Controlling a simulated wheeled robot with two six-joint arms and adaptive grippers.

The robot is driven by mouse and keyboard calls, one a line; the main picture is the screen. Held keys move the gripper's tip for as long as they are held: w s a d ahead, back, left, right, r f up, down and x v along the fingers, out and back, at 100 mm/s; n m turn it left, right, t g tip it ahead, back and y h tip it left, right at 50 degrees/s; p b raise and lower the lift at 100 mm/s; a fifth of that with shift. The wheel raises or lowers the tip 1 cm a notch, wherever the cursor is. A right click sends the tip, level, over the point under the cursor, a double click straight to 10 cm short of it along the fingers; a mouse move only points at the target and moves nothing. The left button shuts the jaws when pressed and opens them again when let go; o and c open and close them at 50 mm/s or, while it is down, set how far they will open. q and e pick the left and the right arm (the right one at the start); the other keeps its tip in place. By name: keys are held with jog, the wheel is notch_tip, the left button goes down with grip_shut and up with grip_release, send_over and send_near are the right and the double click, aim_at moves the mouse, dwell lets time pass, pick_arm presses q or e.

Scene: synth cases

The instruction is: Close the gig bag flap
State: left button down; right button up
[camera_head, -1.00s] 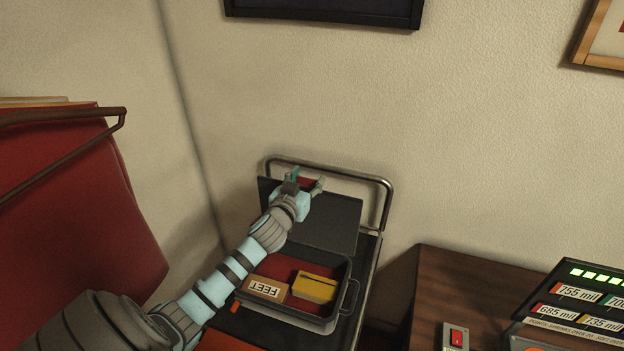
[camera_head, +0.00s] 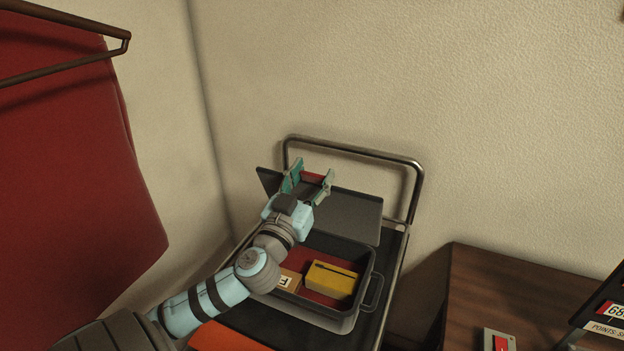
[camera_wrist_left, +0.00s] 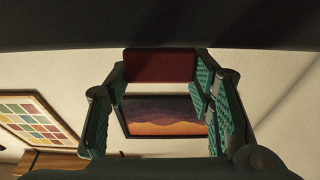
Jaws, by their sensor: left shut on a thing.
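The gig bag (camera_head: 318,318) is an open dark grey case on a cart, with a red lining. Its dark flap (camera_head: 355,212) stands raised at the back, tilted up. A red tab (camera_head: 312,177) sits on the flap's upper edge and also shows in the left wrist view (camera_wrist_left: 160,66). My left gripper (camera_head: 311,181) is shut on this red tab, with a finger on each side of it. In the left wrist view the fingers (camera_wrist_left: 161,75) flank the tab, and the dark flap (camera_wrist_left: 150,24) fills the top. My right gripper is in neither view.
A tan box (camera_head: 289,280) and a yellow box (camera_head: 331,280) lie inside the bag. The cart's metal rail (camera_head: 375,155) rises behind the flap. An orange item (camera_head: 222,338) lies at the front. A wooden table (camera_head: 490,290) stands at right; a red panel (camera_head: 75,160) hangs at left.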

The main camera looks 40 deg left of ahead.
pick_arm(q)
jog(key=c, duration=0.7)
grip_release()
jog(key=shift+w, duration=0.15)
jog(key=v, duration=1.2)
jog(key=shift+f, duration=0.1)
